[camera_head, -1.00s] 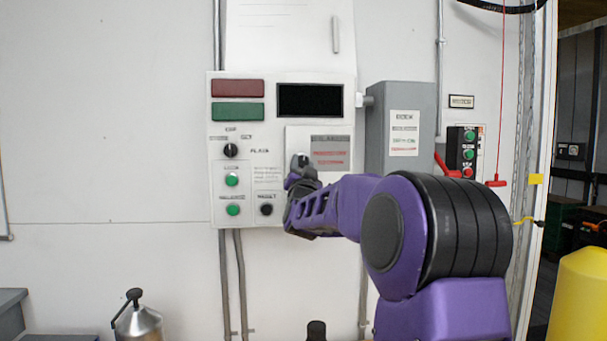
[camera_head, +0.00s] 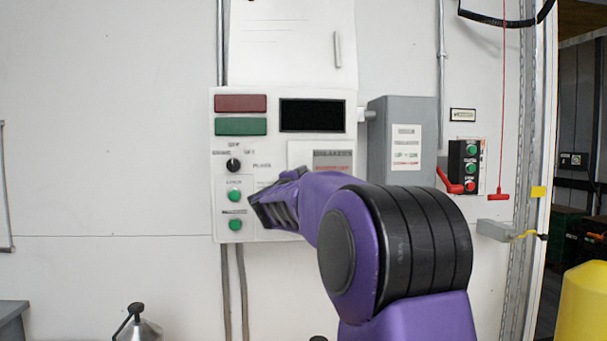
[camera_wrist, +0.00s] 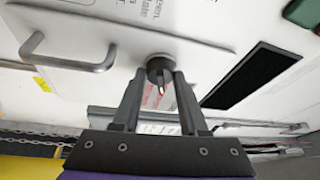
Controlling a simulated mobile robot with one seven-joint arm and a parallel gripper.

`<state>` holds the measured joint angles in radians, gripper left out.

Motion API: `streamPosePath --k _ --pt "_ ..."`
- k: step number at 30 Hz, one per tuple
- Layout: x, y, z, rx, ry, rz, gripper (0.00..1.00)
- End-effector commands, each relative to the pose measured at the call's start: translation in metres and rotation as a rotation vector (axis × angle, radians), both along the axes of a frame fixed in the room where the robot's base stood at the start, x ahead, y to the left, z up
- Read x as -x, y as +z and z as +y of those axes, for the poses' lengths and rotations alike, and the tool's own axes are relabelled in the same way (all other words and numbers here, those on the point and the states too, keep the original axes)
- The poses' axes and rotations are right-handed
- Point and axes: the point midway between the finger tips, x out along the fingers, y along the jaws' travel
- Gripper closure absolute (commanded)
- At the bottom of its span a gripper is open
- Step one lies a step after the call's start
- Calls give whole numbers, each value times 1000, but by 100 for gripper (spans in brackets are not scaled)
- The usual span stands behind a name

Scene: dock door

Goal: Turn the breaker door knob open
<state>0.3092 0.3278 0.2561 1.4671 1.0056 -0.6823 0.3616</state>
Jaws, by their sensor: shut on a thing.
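The breaker door (camera_head: 320,155) is a white panel with red lettering on the control box, partly hidden behind my arm in the head view. Its knob (camera_wrist: 158,64) is a dark round piece with a pale pointer, seen in the wrist view. My gripper (camera_wrist: 160,77) has one finger on each side of the knob and is shut on it. In the head view my gripper (camera_head: 275,206) is in front of the box's lower part, and the knob and fingertips are hidden there. The door looks flush with the box.
The control box carries a black display (camera_head: 311,115), a black selector (camera_head: 233,165) and green buttons (camera_head: 234,196). A grey box (camera_head: 400,140) stands to the right, with a red lever (camera_head: 448,182) beyond it. A metal handle (camera_wrist: 70,58) shows near my fingers in the wrist view.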

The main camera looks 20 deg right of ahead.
Motion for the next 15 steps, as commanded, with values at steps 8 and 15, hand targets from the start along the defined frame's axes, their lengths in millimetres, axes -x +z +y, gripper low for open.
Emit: streamPosePath --k 8,15 --pt "0 7 1 -206 1 -62 100" --pt "0 7 2 -320 2 -95 100"
